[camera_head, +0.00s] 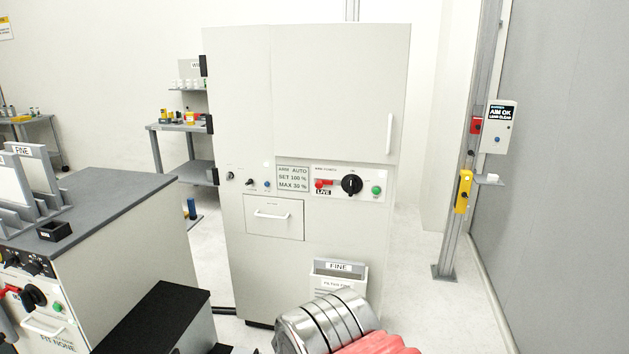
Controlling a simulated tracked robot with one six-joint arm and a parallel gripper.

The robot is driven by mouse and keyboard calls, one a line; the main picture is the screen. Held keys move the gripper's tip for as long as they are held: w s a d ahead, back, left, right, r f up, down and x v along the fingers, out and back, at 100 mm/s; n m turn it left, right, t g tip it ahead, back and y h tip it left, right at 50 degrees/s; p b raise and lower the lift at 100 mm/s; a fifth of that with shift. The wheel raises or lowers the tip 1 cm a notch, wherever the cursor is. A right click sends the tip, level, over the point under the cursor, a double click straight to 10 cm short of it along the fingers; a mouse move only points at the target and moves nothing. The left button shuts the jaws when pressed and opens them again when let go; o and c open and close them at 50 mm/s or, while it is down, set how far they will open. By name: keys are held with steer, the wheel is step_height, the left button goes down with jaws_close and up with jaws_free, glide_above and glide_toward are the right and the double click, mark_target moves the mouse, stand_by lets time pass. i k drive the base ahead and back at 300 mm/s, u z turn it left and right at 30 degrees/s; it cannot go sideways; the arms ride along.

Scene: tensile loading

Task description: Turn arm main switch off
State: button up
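A tall white cabinet (240,100) stands in the middle. Its front has a control panel (332,195) with a red switch handle (322,184) above a small label (323,192) reading LIVE. The handle lies roughly sideways. Right of it are a black rotary knob (352,185) with a white mark and a green button (376,190). The panel's small print is too fine to read. A display (293,179) left of the handle reads AUTO, SET 100 %, MAX 30 %. No gripper fingertips show. Nothing touches the panel.
A ringed metal body with a red part, seemingly my arm, fills the bottom middle. A white bin (338,277) marked FINE sits low on the cabinet front. A grey-topped bench (110,195) and a black-topped box (155,318) stand left. Floor right of the cabinet is clear.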

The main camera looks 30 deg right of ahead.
mark_target(351, 185)
steer(key=u, duration=0.15)
steer(key=i, duration=0.85)
steer(key=u, duration=0.05)
